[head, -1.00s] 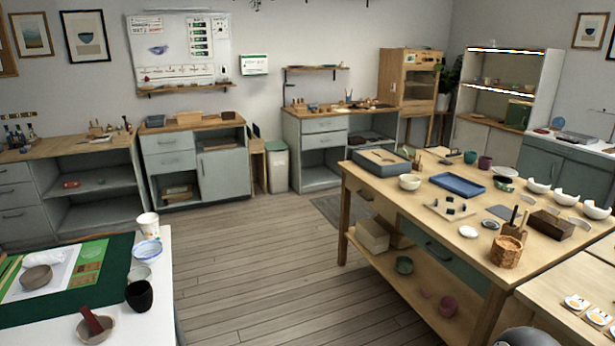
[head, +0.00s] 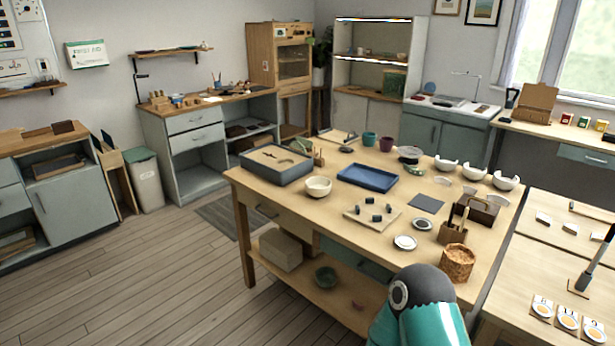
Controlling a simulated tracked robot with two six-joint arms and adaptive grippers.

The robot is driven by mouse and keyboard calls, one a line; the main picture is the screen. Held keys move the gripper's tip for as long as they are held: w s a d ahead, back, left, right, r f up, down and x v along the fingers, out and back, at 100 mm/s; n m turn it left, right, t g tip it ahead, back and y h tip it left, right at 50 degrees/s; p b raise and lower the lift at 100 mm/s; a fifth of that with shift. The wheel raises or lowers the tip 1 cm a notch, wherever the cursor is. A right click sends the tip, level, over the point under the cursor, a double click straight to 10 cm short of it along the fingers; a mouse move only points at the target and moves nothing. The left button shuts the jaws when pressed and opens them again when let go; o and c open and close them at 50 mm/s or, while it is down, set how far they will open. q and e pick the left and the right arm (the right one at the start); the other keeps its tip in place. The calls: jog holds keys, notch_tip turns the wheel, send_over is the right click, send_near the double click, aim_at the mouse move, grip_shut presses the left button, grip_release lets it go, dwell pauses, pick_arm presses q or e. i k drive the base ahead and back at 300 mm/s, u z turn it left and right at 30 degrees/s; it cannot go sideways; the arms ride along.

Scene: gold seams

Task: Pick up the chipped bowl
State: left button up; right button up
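Three white bowls with uneven, notched rims stand in a row at the right back of the wooden worktable (head: 290,215): a left one (head: 446,165), a middle one (head: 475,172) and a right one (head: 505,181). I cannot tell which of them is the chipped bowl. A whole-looking cream bowl (head: 318,187) sits near the table's left front, beside a grey sand tray (head: 277,165). Part of my arm, teal with a dark rounded joint, shows at the bottom. Neither gripper is in view.
On the table are a blue tray (head: 368,177), a board with small dark blocks (head: 372,216), a wicker basket (head: 457,263), a dark wooden box (head: 476,208) and two cups. A pale side table (head: 560,265) stands at right. Open floor lies at left.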

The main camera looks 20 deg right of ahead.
aim_at(317, 186)
jog(key=z, duration=0.2)
jog(key=i, duration=1.45)
jog(key=z, duration=0.35)
